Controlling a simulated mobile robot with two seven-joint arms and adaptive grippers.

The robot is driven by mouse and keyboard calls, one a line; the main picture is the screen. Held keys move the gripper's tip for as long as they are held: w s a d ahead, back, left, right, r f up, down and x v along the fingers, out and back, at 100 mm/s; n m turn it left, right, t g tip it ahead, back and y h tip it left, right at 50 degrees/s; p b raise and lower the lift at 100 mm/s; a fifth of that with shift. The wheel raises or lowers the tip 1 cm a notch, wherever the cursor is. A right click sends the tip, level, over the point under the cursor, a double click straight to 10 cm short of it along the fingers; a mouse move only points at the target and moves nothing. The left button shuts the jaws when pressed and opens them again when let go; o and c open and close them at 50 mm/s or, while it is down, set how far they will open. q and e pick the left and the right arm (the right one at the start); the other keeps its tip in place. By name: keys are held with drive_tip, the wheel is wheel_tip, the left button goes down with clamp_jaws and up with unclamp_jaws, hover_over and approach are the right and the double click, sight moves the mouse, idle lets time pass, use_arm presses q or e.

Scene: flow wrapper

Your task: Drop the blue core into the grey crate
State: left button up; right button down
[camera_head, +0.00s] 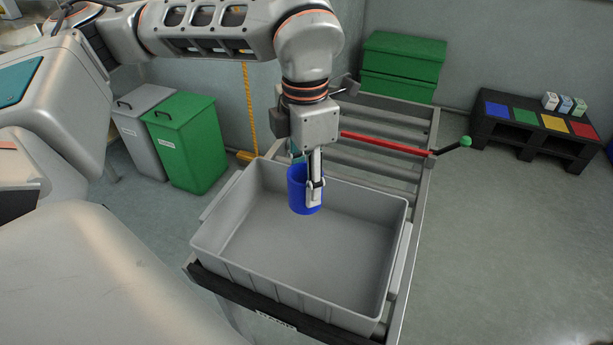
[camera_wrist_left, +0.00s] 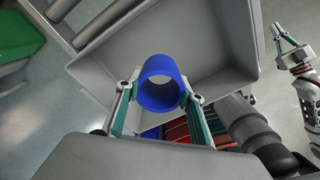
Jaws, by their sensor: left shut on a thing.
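The blue core (camera_head: 298,190) is a hollow blue cylinder, held upright over the grey crate. My left gripper (camera_head: 315,190) is shut on its wall from above. In the left wrist view the core (camera_wrist_left: 160,86) sits between the two fingers, its round opening showing. The grey crate (camera_head: 228,262) is a large open box, and its visible floor is empty. The core hangs toward the crate's back side, apart from the floor. The crate also shows in the left wrist view (camera_wrist_left: 215,45). My right gripper (camera_wrist_left: 287,42) is at that view's right edge, too small to judge.
The crate stands on a metal roller frame (camera_head: 424,190) with a red bar (camera_head: 385,144) behind it. Grey (camera_head: 143,128) and green (camera_head: 187,145) bins stand at left. Green boxes (camera_head: 403,67) and a black stand (camera_head: 535,135) with coloured squares are at the back.

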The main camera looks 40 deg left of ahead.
use_arm(q)
drive_tip(key=o, duration=1.1)
use_arm(e)
drive_tip(key=shift+s+a+f, duration=0.1)
drive_tip(key=shift+s, duration=0.1)
use_arm(q)
drive_tip(key=shift+r, duration=0.15)
use_arm(e)
drive_tip(key=shift+s+f, duration=0.1)
drive_tip(key=shift+s, duration=0.05)
use_arm(q)
wheel_tip(320, 180, up, 12)
drive_tip(key=shift+f, duration=0.15)
